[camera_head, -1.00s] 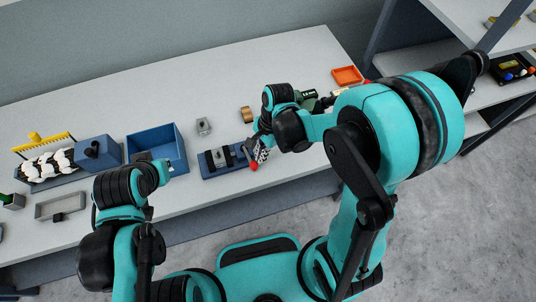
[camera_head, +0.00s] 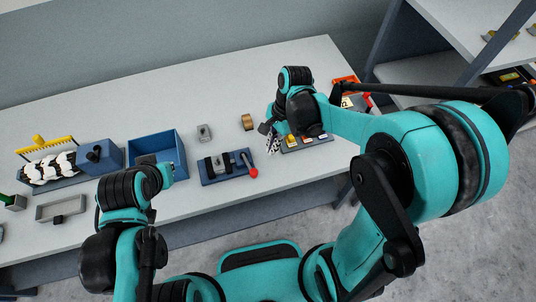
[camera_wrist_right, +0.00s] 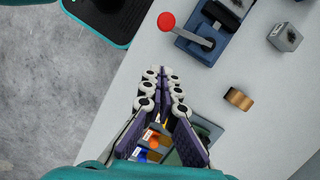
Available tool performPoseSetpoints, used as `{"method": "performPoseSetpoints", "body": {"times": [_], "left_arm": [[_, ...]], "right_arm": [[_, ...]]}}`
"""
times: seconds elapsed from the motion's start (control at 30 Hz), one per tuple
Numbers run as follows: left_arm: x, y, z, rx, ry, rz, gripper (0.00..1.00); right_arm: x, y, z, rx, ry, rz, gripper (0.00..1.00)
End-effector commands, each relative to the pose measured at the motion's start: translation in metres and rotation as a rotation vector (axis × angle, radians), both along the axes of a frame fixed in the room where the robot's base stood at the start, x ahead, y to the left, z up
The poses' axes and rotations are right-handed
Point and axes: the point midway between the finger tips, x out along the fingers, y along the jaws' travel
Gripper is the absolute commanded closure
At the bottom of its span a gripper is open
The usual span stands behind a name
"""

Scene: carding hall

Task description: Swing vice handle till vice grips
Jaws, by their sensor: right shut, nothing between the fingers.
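The vice (camera_head: 214,181) is a dark blue base with grey jaws on the near part of the bench. Its handle, with a red knob (camera_head: 253,173), points toward the bench's front right. In the right wrist view the vice (camera_wrist_right: 207,48) and red knob (camera_wrist_right: 166,21) are at the top, apart from my fingers. My right gripper (camera_head: 271,140) is shut and empty, to the right of the vice; its fingertips (camera_wrist_right: 160,88) show close together in the wrist view. My left arm is at the left front; its gripper (camera_head: 147,159) is mostly hidden. Whether the jaws grip the grey block between them is unclear.
A tray (camera_head: 318,145) with coloured pieces lies below and right of my right gripper. A brass ring (camera_head: 248,122), a grey block (camera_head: 204,132) and a blue bin (camera_head: 172,146) stand around the vice.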

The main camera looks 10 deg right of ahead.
Motion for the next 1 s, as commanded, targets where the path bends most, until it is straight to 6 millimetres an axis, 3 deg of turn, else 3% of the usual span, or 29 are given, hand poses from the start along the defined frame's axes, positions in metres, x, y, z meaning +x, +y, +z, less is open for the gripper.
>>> {"method": "performPoseSetpoints", "body": {"times": [0.1, 0.23, 0.67, 1.0], "left_arm": [[0.0, 0.0, 0.007, 0.0, 0.0, 0.0, 1.0], [0.0, 0.0, 0.009, 0.0, 0.0, 0.0, 1.0], [0.0, 0.0, 0.002, 0.0, 0.0, 0.0, 1.0], [0.0, 0.0, -0.048, 0.0, 0.0, 0.0, 1.0]], "right_arm": [[0.002, -0.005, 0.021, -0.001, 0.0, -0.002, 1.0], [0.003, -0.008, 0.031, -0.001, 0.0, -0.001, 1.0], [0.0, -0.011, 0.034, -0.008, -0.044, 0.043, 1.0], [-0.033, -0.042, 0.028, -0.17, -0.466, 0.543, 1.0]]}}
